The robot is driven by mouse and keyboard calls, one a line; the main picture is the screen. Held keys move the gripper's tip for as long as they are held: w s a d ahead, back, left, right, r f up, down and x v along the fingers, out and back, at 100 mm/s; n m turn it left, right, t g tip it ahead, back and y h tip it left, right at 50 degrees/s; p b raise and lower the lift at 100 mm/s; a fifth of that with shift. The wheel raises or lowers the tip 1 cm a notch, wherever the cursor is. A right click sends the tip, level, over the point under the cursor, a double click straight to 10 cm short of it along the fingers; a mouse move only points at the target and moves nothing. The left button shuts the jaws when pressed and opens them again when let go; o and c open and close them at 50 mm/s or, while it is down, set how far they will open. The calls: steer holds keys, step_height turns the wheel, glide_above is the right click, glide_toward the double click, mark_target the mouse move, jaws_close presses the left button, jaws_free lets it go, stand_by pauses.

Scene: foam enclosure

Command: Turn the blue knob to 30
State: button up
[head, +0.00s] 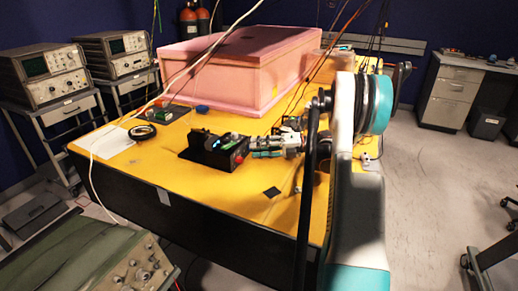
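A black box-shaped device (212,151) stands on the yellow tabletop, with small green, red and bright blue spots on it. A small blue patch (217,145) shows on its front; it may be the blue knob or a light, I cannot tell. Another small round blue thing (202,109) lies farther back, beside the pink box. My gripper (256,148) is just right of the black device, close to its right end. Contact and finger opening are too small to make out. No dial marks or numbers can be read.
A large pink foam box (245,70) stands behind the device on the yellow table (200,190). A small dark-framed box (174,112), a black ring-shaped thing (142,132) and white paper (112,143) lie at left. A small black square (271,192) lies in front. Cables hang overhead.

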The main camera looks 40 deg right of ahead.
stand_by(0.5)
